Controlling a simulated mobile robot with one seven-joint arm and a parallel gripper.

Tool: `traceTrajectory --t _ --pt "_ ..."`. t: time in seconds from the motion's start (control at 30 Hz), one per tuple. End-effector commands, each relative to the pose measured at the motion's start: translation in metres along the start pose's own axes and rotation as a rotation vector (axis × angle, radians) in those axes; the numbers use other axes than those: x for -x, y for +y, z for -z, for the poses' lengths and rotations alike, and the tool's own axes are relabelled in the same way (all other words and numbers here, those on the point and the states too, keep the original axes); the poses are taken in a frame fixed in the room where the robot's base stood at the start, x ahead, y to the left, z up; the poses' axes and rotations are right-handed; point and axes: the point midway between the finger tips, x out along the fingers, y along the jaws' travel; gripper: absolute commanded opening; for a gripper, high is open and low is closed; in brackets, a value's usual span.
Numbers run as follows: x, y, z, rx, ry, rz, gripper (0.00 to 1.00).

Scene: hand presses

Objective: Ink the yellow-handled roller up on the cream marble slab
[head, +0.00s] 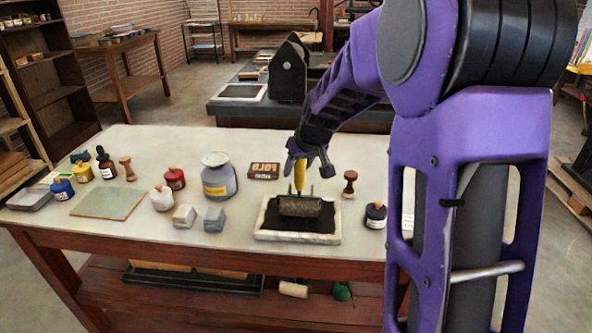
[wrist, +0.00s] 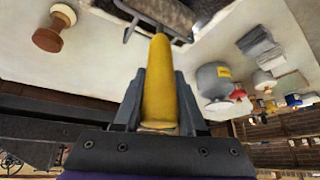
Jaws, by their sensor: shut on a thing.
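My gripper (head: 310,165) is shut on the yellow handle of the roller (head: 300,207). The handle (wrist: 159,85) stands between both fingers in the wrist view. The roller's dark, speckled cylinder is low over the black ink patch (head: 297,224) on the cream marble slab (head: 262,235). It looks to be on or just above the ink; I cannot tell if it touches. In the wrist view the cylinder (wrist: 180,12) shows only in part at the top edge, with its metal frame below it.
A grey jar with a yellow label (head: 219,180) stands left of the slab, with grey blocks (head: 214,219) nearer the front. A wooden stamp (head: 349,184) and a dark ink bottle (head: 375,215) stand to the right. A greenish glass plate (head: 108,203) lies at the left among several ink bottles.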

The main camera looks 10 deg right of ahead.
Motion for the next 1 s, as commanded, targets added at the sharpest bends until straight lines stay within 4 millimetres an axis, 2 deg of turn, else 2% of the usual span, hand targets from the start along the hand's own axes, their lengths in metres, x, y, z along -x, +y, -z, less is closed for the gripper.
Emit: traceTrajectory --t 0.3,0.5,1.0 --pt "-0.011 0.012 0.018 -0.003 -0.005 0.000 0.00" --pt "-0.014 0.015 0.023 -0.002 -0.004 -0.001 0.00" --pt "0.003 0.001 0.000 -0.001 -0.001 -0.001 0.00"
